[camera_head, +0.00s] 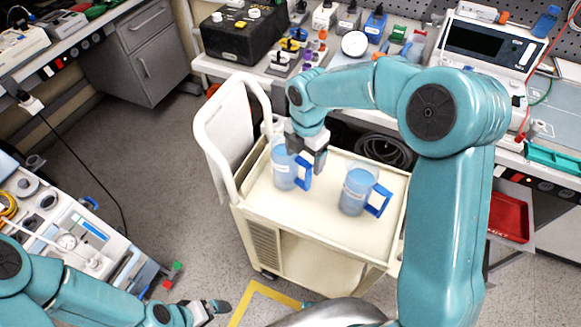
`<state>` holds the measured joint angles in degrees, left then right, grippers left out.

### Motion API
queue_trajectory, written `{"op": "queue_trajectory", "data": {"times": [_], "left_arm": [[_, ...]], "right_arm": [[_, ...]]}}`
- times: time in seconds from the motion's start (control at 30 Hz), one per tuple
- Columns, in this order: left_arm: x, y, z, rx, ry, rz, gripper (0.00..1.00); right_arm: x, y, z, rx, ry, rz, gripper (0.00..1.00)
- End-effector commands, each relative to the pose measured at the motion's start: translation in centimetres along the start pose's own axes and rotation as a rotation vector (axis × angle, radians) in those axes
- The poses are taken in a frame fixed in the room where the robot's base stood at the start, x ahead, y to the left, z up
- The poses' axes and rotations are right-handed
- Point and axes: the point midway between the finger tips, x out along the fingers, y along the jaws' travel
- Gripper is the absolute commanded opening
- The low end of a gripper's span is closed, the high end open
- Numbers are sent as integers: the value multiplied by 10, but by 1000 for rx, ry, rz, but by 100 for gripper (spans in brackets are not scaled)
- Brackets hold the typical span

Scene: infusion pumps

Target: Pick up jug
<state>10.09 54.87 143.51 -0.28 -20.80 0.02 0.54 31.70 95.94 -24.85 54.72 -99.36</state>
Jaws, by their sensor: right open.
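Two clear jugs with blue handles and bluish contents stand upright on the top of a cream cart (315,222). The left jug (283,172) is partly hidden by my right gripper. The right jug (354,192) stands apart from it, with its handle to the right. My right gripper (308,160) is open and points down at the left jug's handle (304,178), at its upper end; I cannot tell whether it touches. My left gripper (207,309) is low at the bottom of the view, away from the jugs; its jaws are too small to read.
The cart has a raised rim and a tall cream push handle (205,135) at its left. A crowded workbench (225,68) runs behind it. A red tray (509,217) is at the right. Equipment (85,232) stands at lower left. Floor is clear left of the cart.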

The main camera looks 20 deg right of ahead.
Motion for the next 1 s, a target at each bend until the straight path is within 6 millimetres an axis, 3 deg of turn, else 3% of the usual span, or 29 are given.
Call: {"op": "queue_trajectory", "data": {"times": [0.23,0.53,0.7,0.8,1.0], "left_arm": [[-7,2,0,0,0,0,100],[-6,2,0,0,0,0,100],[-6,2,0,0,0,0,100],[-6,2,0,0,0,0,100],[-7,2,0,0,0,0,100]], "right_arm": [[38,2,-1,0,2,-5,81],[44,3,0,0,1,-1,81],[44,4,0,0,1,-1,26],[44,3,0,0,1,-2,0],[43,3,0,0,0,-1,0]]}}
